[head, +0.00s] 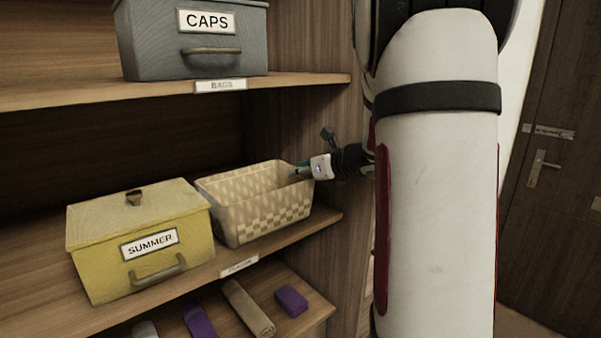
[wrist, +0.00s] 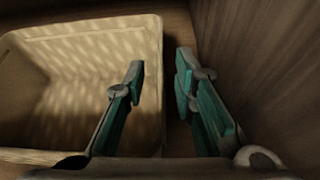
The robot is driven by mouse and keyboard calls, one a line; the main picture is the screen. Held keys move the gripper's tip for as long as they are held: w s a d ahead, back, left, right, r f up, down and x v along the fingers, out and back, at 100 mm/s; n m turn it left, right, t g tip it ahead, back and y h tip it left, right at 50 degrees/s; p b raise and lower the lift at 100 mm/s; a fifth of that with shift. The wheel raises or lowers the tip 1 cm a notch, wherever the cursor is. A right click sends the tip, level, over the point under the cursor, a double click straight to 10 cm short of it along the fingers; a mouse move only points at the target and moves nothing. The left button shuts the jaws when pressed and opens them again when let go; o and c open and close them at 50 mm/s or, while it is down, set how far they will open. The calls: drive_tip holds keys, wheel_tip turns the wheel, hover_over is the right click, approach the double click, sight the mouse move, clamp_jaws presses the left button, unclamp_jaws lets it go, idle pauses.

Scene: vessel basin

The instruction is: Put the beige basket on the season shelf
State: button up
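The beige basket (head: 262,218), woven and open-topped, stands upright on the middle shelf (head: 306,231), right of a yellow SUMMER box. The label (head: 239,266) on this shelf's edge is too small to read surely. My gripper (head: 297,171) is at the basket's right rim. In the wrist view the basket (wrist: 80,90) looks empty. My gripper (wrist: 160,75) is open there, one finger over the inside of the basket and the other outside its right wall. The rim lies between the fingers, with gaps visible on both sides.
The yellow SUMMER box (head: 140,240) stands close to the basket's left. A grey CAPS box (head: 195,40) sits on the shelf above. Rolled cloths (head: 248,308) lie on the shelf below. A wooden side panel (wrist: 260,70) rises close to the right finger.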

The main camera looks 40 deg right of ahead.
drive_tip(key=v, duration=1.1)
drive_tip(key=s+a+n+g+y, duration=0.2)
drive_tip(key=a+n+g+y, duration=0.25)
drive_tip(key=a+n, duration=1.3)
drive_tip(key=s+a+f+n+g+h, duration=0.3)
drive_tip(key=s+a+n, duration=0.9)
drive_tip(key=n, duration=0.7)
drive_tip(key=shift+s+a+f+n+h, duration=0.35)
drive_tip(key=shift+a+f+h, duration=0.25)
drive_tip(key=shift+a, duration=0.25)
drive_tip(key=shift+g, duration=0.25)
